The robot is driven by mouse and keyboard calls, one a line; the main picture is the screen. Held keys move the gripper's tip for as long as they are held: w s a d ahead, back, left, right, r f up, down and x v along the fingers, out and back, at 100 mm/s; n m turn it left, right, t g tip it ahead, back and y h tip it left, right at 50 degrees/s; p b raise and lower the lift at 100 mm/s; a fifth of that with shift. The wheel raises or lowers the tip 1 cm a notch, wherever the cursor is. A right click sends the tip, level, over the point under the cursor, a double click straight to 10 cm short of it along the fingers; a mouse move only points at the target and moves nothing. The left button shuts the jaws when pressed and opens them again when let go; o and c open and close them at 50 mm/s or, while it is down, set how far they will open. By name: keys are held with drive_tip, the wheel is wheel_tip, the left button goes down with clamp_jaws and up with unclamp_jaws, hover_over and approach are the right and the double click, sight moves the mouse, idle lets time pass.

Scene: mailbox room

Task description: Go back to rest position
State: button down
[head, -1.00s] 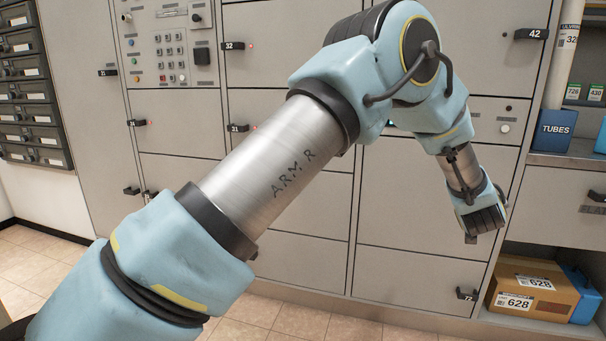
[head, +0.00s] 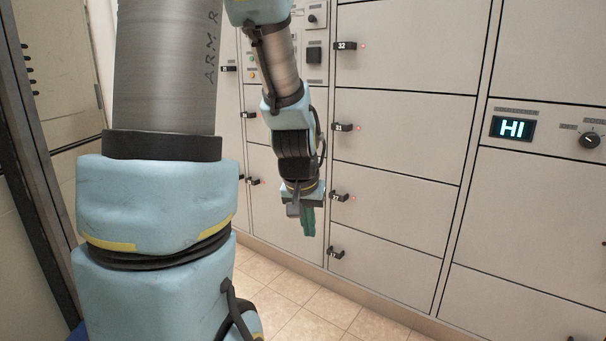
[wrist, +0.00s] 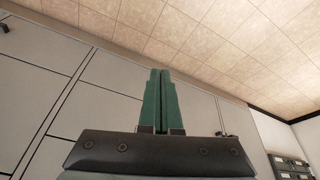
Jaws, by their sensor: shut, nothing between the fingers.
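My gripper (head: 308,222) hangs at the end of my arm in the head view, pointing down in front of the grey locker wall. In the wrist view its two green fingers (wrist: 159,85) lie side by side, closed together with nothing between them. No object is held. In the head view my arm's upper part runs down the left side and hides part of the wall behind it.
Grey lockers (head: 400,150) with black handles and small red lights fill the middle and right. A display reading HI (head: 514,128) and a dark knob (head: 589,140) sit at the right. The tiled floor (head: 290,295) below is clear.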

drive_tip(key=s+a+n+g+y, duration=0.1)
drive_tip(key=s+a+n+g, duration=0.1)
drive_tip(key=s+a, duration=0.6)
wheel_tip(320, 180, up, 24)
drive_tip(key=p, duration=2.4)
drive_tip(key=shift+w+p, duration=0.2)
drive_tip(key=shift+p, duration=0.1)
